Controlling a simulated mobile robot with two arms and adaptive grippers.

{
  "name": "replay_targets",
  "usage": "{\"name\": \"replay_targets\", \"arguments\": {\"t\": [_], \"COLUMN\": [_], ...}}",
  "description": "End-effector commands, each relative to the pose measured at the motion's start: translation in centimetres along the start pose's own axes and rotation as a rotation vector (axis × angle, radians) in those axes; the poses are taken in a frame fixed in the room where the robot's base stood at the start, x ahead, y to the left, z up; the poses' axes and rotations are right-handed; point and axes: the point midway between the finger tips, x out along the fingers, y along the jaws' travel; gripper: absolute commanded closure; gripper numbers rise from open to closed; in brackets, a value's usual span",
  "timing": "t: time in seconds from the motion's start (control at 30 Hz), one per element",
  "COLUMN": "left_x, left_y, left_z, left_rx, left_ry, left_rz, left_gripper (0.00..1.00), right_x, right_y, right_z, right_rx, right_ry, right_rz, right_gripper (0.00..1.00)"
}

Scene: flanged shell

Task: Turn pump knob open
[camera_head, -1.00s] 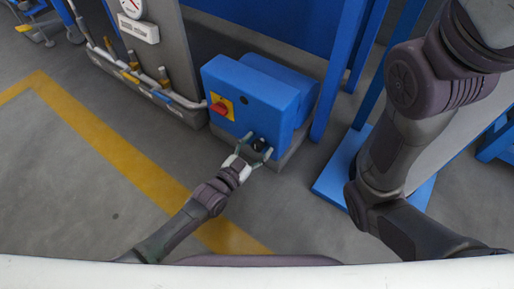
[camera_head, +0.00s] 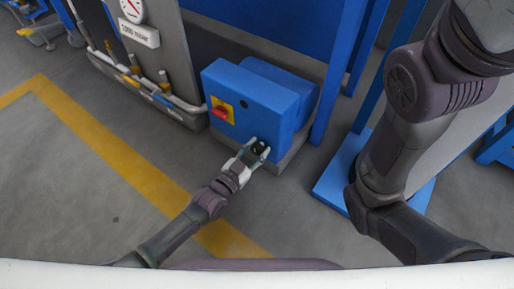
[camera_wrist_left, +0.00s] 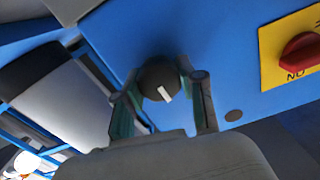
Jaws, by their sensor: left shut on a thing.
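The black pump knob (camera_wrist_left: 158,80) with a white pointer line is on the front of the blue pump box (camera_head: 250,95). My left gripper (camera_head: 257,148) is at the lower right of that front face, shut on the knob. In the left wrist view the fingers of my left gripper (camera_wrist_left: 160,88) stand on both sides of the knob, and the white line points down and slightly right. My right arm (camera_head: 395,140) fills the right of the head view, but its gripper is not in view.
A red switch (camera_head: 221,112) on a yellow plate is at the upper left of the box front; it also shows in the left wrist view (camera_wrist_left: 301,50). A grey cabinet with a gauge (camera_head: 131,9) and pipes stands at the left. Open floor with yellow lines lies in front.

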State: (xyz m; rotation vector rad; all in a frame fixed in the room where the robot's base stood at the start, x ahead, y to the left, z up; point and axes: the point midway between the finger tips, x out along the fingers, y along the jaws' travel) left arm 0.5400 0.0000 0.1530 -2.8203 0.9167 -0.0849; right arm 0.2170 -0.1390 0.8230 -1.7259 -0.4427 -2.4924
Motion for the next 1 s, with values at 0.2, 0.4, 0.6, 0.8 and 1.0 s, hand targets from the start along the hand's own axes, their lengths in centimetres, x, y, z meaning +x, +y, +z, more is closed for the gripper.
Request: {"name": "replay_targets", "arguments": {"t": [0.2, 0.4, 0.6, 0.8, 1.0], "left_x": [0.0, 0.0, 0.0, 0.0, -0.1], "left_y": [-0.1, -0.1, -0.1, -0.2, -0.2], "left_z": [-0.1, -0.1, 0.0, 0.1, 0.2], "left_rx": [-0.157, -0.344, -0.535, -0.724, -0.915], "left_ry": [-0.002, -0.003, -0.001, -0.002, -0.002], "left_rz": [0.000, 0.000, 0.001, 0.000, 0.000], "left_gripper": [0.95, 0.95, 0.95, 0.95, 0.95], "right_x": [0.9, 1.4, 1.8, 1.9, 1.8], "right_y": [0.2, 0.3, 0.4, 0.4, 0.4], "right_z": [0.3, 0.5, 0.7, 0.7, 0.7], "right_rx": [0.000, -0.001, -0.001, -0.001, -0.001], "right_ry": [-0.001, -0.001, -0.001, -0.001, -0.002], "right_rz": [0.000, 0.000, 0.000, 0.000, 0.000], "right_gripper": [0.60, 0.60, 0.60, 0.60, 0.60]}}
